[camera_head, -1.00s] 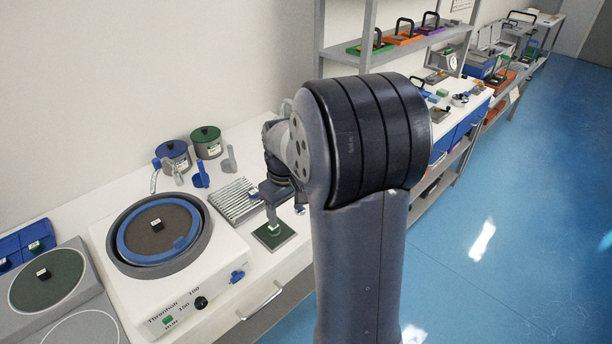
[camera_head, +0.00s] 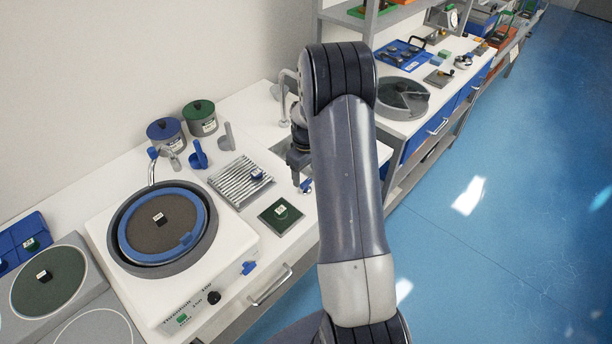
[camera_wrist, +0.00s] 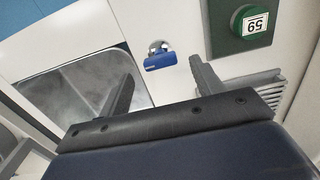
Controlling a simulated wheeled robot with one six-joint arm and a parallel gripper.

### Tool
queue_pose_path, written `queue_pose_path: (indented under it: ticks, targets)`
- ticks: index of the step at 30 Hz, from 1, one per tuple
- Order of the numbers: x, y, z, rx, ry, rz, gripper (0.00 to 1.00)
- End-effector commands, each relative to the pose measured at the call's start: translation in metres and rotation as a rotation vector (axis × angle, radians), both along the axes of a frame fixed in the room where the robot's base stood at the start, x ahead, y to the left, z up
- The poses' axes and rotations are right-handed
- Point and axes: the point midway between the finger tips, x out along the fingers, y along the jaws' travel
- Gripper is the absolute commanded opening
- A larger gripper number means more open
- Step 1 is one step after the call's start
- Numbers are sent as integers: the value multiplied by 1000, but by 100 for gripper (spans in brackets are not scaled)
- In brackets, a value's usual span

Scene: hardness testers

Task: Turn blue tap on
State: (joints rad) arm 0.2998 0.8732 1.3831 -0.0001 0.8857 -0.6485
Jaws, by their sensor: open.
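A small blue tap handle (camera_head: 306,186) on a metal knob sits at the front of the counter beside the sink. In the wrist view the blue tap (camera_wrist: 160,62) lies between and just beyond the two dark fingertips. My gripper (camera_wrist: 162,70) is open and empty, with a finger on either side of it. In the head view my gripper (camera_head: 297,170) hangs just left of and above the tap, partly hidden by my arm. I cannot tell its exact height above the tap.
The sink basin (camera_wrist: 75,90) lies left in the wrist view. A green mount numbered 59 (camera_wrist: 252,22) sits on a dark plate, near a slatted rack (camera_head: 233,183). A polishing machine (camera_head: 112,278) has another blue knob (camera_head: 248,267). A faucet (camera_head: 284,95) stands behind the sink.

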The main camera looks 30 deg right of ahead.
Motion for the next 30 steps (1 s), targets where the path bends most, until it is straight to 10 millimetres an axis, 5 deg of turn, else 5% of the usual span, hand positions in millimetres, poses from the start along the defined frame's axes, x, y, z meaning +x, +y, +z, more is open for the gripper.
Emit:
queue_pose_path:
  ticks: [6, 17, 30]
  targets:
    - [0, 0, -23, 1, 1, 0, 63]
    - [0, 0, -29, 0, -1, 0, 63]
    - [0, 0, -29, 0, 0, 0, 28]
